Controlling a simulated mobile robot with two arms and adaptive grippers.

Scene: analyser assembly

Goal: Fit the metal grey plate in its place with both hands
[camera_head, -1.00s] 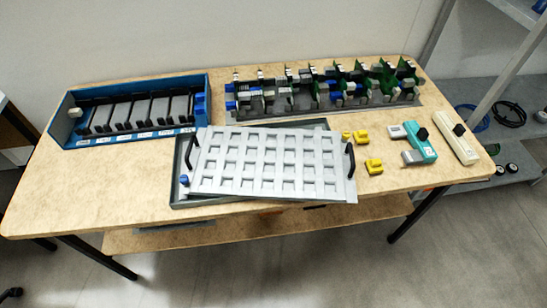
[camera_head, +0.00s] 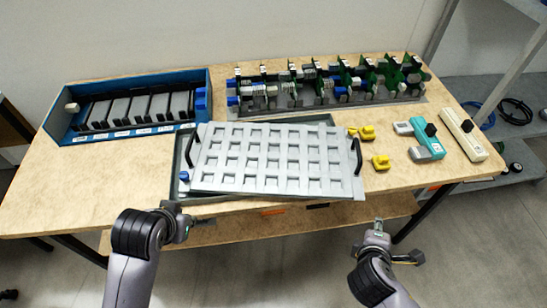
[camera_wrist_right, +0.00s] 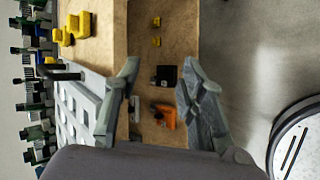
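The metal grey plate (camera_head: 270,160) with rows of square pockets lies tilted and turned askew over a grey tray (camera_head: 183,150) on the table. It has a black handle (camera_head: 357,157) at its right end and another (camera_head: 190,150) at its left end. My left gripper (camera_head: 182,212) is in front of the table's front edge, below the plate's left end; its fingers are too small to read. My right gripper (camera_wrist_right: 157,85) is open and empty, its fingers wide apart; in the head view it is in front of the table, below the plate's right end. The plate shows at the wrist view's left (camera_wrist_right: 85,105).
A blue box (camera_head: 60,125) with black and grey modules stands at the back left. A rack of green boards (camera_head: 330,88) stands behind the plate. Yellow parts (camera_head: 381,162), a teal device (camera_head: 428,140) and a cream device (camera_head: 464,135) lie right. A lower shelf (camera_head: 270,226) holds small items.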

